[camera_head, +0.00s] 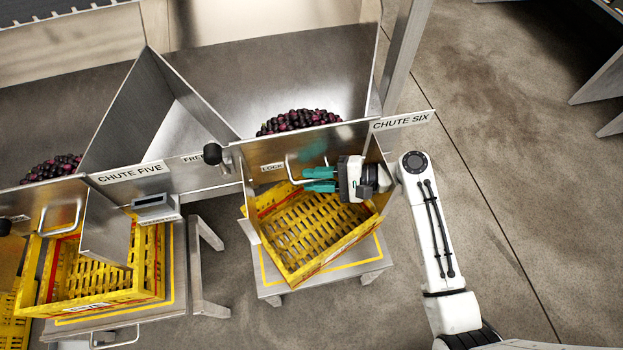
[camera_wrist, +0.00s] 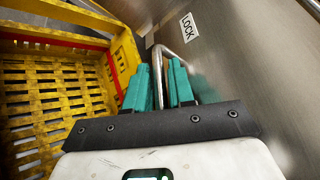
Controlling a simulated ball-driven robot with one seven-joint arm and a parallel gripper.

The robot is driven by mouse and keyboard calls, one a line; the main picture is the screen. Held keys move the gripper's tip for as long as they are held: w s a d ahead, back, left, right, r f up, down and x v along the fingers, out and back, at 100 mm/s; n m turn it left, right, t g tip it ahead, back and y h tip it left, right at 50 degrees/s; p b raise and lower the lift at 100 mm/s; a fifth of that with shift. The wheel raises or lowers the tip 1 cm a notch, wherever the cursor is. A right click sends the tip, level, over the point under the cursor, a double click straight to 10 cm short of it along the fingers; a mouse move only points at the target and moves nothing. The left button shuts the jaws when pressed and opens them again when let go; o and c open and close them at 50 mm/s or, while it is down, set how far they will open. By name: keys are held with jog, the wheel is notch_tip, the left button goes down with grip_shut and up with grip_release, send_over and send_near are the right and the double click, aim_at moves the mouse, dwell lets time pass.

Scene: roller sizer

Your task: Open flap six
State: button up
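Flap six is the steel plate (camera_head: 262,158) under the "CHUTE SIX" sign (camera_head: 402,121). It stands across the chute mouth, with dark red fruit (camera_head: 298,121) behind it. Its U-shaped handle (camera_head: 290,168) is on the front face and also shows in the wrist view (camera_wrist: 189,45). My gripper (camera_head: 306,180) is at this handle. In the wrist view its teal fingers (camera_wrist: 160,88) stand apart on either side of a handle bar, with what looks like slim gaps.
A yellow crate (camera_head: 318,262) stands askew on a steel stand below flap six, close to my gripper. Chute five (camera_head: 130,173) has its own yellow crate (camera_head: 93,298) to the left. Open concrete floor (camera_head: 500,150) lies to the right.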

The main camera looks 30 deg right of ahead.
jog(key=shift+w+a+f, duration=0.1)
jog(key=shift+w+a, duration=0.2)
jog(key=shift+a, duration=0.1)
grip_shut()
